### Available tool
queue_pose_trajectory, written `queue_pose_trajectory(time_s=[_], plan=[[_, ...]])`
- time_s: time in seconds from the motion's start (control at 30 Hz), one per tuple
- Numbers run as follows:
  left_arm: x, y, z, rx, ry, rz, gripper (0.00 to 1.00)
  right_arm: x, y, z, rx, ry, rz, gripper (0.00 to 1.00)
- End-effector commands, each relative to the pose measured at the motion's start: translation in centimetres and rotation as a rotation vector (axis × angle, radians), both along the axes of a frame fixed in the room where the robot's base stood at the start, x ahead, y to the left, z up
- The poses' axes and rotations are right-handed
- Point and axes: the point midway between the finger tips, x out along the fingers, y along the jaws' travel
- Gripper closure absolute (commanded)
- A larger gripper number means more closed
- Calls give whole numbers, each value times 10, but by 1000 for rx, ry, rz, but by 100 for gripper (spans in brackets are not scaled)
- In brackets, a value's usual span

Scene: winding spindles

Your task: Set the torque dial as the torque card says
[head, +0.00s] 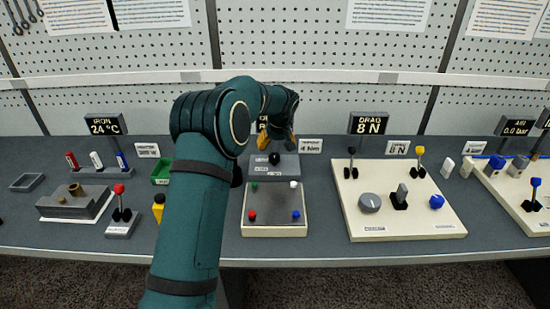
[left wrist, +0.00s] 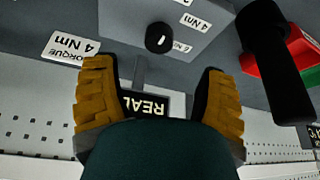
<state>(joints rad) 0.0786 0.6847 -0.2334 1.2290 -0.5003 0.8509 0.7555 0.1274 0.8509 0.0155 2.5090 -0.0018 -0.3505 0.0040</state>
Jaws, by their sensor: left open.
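The torque card (head: 311,145) stands behind the bench's middle and reads 4 Nm; it shows upside down in the left wrist view (left wrist: 72,46). The torque dial (head: 274,158) is a black knob on a grey box (head: 285,172). In the left wrist view the dial (left wrist: 159,38) has a white mark, and small labels sit on the box face. My left gripper (head: 281,138) is open and empty, just behind and above the dial. Its orange fingers (left wrist: 157,67) are apart, and the dial lies beyond their tips, not touched. My right gripper is not in view.
A dark display (left wrist: 150,104) starting "REAL" is partly hidden by my gripper. A pale panel (head: 275,231) with coloured knobs lies in front of the dial box. The DRAG panel (head: 410,225) with levers stands right. A black handle (left wrist: 272,60) rises near the dial box.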

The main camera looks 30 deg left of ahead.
Motion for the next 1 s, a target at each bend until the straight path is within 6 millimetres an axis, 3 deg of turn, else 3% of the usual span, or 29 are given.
queue_pose_trajectory(time_s=[0.2, 0.4, 0.87, 0.9, 1.0], plan=[[12, 12, -43, -1, 2, 0, 28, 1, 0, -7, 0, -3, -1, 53], [20, 19, -67, -1, 1, 0, 28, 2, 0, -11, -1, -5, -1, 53], [24, 22, -78, 0, -1, -1, 28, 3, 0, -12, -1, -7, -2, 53], [23, 22, -78, 0, 0, -1, 30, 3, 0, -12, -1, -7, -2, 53], [23, 22, -78, -1, -1, 0, 65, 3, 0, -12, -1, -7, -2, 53]])
